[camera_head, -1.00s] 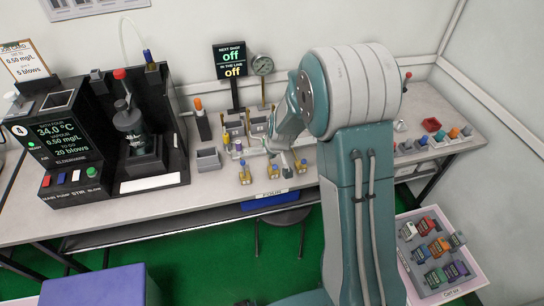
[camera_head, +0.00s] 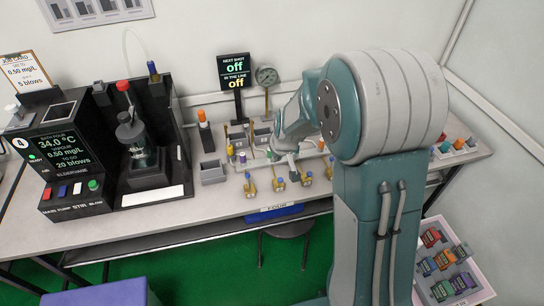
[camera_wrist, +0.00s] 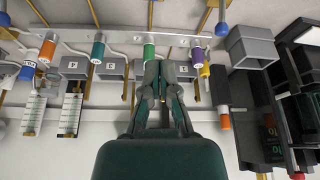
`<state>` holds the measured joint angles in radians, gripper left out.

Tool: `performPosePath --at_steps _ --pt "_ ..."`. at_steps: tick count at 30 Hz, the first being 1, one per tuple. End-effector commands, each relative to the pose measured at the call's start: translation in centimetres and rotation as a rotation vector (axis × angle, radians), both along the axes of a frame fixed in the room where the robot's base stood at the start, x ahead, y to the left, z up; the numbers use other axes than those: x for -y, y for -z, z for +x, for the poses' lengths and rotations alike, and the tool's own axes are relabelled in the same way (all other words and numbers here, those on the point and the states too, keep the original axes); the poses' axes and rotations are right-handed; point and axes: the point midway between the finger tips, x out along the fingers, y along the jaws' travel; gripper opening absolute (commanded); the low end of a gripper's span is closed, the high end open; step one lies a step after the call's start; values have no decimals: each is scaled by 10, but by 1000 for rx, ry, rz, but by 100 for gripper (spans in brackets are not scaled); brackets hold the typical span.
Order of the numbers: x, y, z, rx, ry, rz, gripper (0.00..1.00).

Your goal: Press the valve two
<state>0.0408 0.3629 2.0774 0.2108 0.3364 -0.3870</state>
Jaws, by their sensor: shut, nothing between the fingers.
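In the wrist view I see a purple valve (camera_wrist: 197,52), a green valve (camera_wrist: 149,50), a blue valve (camera_wrist: 97,50) and an orange valve (camera_wrist: 47,48). I cannot read which one is number two. My gripper (camera_wrist: 165,66) is shut and empty, its fingertips between the green and purple valves, nearer the green. I cannot tell whether they touch it. In the head view my gripper (camera_head: 292,166) is over the line, partly hidden by my arm. Brass-coloured taps (camera_head: 279,184) stand in front.
A black tester (camera_head: 66,150) with a screen and coloured buttons stands at the left. A grey open box (camera_head: 212,171) sits left of the valves. A tray (camera_head: 478,290) stands lower right.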

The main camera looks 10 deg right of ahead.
Motion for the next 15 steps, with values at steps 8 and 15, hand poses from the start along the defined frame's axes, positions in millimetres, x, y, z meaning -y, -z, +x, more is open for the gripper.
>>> performPosePath --at_steps 8,15 --pt "-1 -26 -30 1 -1 -3 0" --pt "0 -32 -38 -1 0 -2 0"
